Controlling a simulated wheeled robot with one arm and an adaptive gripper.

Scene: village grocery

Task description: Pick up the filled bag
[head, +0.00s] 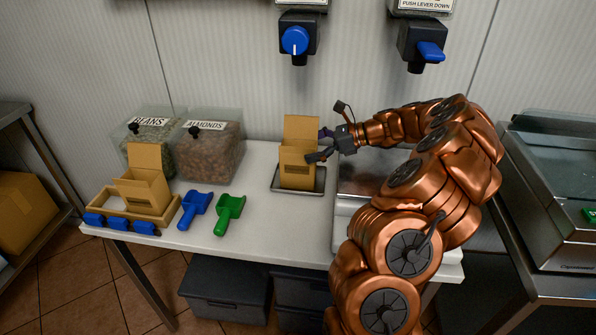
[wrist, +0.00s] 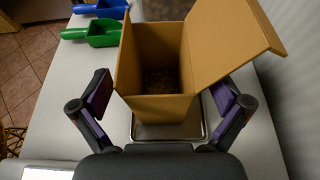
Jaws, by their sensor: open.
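The filled bag (head: 297,165) is a brown cardboard bag with an open top and a raised back flap. It stands upright on a small metal tray (head: 318,186) on the white counter. In the wrist view the bag (wrist: 155,105) is seen from above, with dark brown contents at its bottom. My gripper (head: 321,146) is at the bag's right side in the head view. In the wrist view my gripper (wrist: 163,104) is open, one finger on each side of the bag's near part, with gaps visible. I cannot tell exactly how far the fingers reach around it.
Another brown bag (head: 144,188) stands in a wooden holder with blue clips at the left. A blue scoop (head: 194,208) and a green scoop (head: 229,210) lie on the counter (head: 265,232). Bins of beans (head: 150,138) and almonds (head: 208,152) stand behind. Dispensers with blue knobs (head: 295,41) hang above.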

